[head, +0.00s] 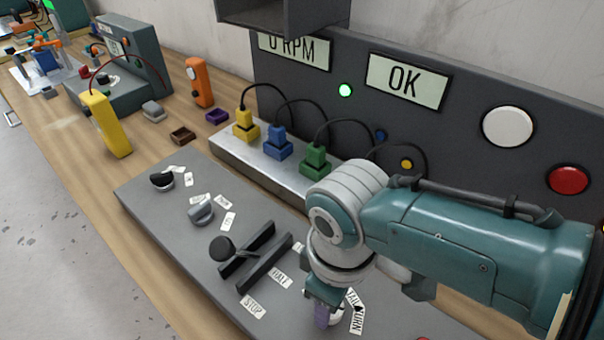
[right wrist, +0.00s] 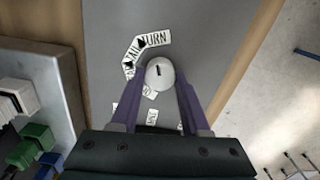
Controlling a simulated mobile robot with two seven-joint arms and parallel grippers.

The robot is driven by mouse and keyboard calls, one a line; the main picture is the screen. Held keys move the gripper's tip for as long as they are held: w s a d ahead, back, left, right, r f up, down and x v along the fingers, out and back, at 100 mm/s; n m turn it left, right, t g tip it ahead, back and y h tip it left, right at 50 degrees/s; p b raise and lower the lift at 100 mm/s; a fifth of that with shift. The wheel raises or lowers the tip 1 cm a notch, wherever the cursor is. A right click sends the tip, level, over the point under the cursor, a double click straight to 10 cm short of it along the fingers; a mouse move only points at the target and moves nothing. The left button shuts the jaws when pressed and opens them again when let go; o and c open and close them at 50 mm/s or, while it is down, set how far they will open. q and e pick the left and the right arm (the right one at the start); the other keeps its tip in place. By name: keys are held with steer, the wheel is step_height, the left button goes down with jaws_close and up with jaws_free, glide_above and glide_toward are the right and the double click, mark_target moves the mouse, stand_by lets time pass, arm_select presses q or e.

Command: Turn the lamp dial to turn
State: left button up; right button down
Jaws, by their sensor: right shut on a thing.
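The lamp dial (right wrist: 160,75) is a round white knob with a short black mark on its top, on the grey control panel (right wrist: 105,20). My right gripper (head: 322,318) points down at it, and its purple fingers close on the dial from both sides. In the right wrist view the black mark points roughly up, towards the TURN label (right wrist: 155,38); the TAIL label (right wrist: 131,60) lies to its left. In the head view the gripper hides most of the dial. My left gripper is not in view.
A black lever (head: 222,249) in a slotted guide, a grey knob (head: 201,212) and a black knob (head: 162,181) sit on the same panel. Behind stand yellow, blue and green plugs (head: 277,146) with cables. The upright panel shows OK (head: 403,82) and a lit green lamp (head: 345,90).

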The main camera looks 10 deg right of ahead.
steer(key=shift+c, duration=1.9)
jaws_free()
step_height(320, 180, up, 10)
steer(key=p, duration=0.4)
